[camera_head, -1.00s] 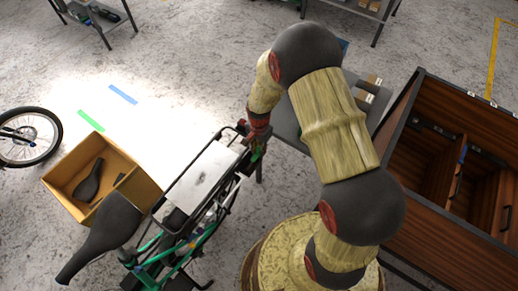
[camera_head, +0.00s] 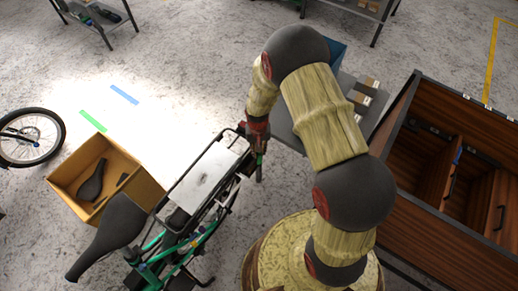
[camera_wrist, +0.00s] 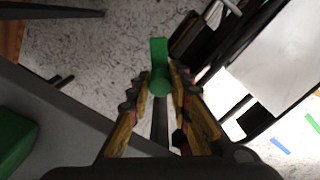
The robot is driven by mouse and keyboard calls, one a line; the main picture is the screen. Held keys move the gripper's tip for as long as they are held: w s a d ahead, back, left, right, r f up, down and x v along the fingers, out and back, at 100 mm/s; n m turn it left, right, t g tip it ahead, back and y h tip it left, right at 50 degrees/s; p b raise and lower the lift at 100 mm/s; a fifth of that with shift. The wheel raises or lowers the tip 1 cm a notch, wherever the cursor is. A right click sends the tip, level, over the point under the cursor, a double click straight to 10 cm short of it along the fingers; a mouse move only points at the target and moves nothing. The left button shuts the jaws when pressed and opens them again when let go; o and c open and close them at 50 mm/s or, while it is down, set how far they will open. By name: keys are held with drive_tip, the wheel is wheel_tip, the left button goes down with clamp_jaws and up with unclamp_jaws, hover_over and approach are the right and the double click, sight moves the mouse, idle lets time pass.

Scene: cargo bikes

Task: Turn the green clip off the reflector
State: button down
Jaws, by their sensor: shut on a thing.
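A small green clip (camera_wrist: 160,67) is between my two fingertips in the wrist view, with its narrow end pointing away from me. My gripper (camera_wrist: 160,82) is shut on it. In the head view, my gripper (camera_head: 258,148) is just right of the rear end of the bike's rack (camera_head: 205,172), and a bit of green clip (camera_head: 259,160) shows below it. In the wrist view the clip appears apart from the rack (camera_wrist: 232,48), with floor visible around its tip. I cannot make out the reflector clearly.
The green bike (camera_head: 165,245) with a black saddle (camera_head: 110,232) stands left of my arm. A grey table (camera_head: 290,125) is behind my gripper, holding a blue bin (camera_head: 337,50) and small boxes. A wooden cargo box (camera_head: 425,200) is at right. A cardboard box (camera_head: 145,185) is at left.

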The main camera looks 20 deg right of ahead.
drive_tip(key=n+p, duration=0.2)
drive_tip(key=n, duration=0.3)
drive_tip(key=shift+r+n, duration=0.1)
drive_tip(key=shift+n, duration=0.2)
drive_tip(key=shift+n+p, duration=0.8)
drive_tip(key=shift+n, duration=1.4)
drive_tip(key=c, duration=1.6)
unclamp_jaws()
drive_tip(key=r, duration=1.1)
drive_tip(key=shift+w+a+r, duration=0.1)
drive_tip(key=shift+a+r, duration=0.2)
drive_tip(key=shift+r, duration=0.1)
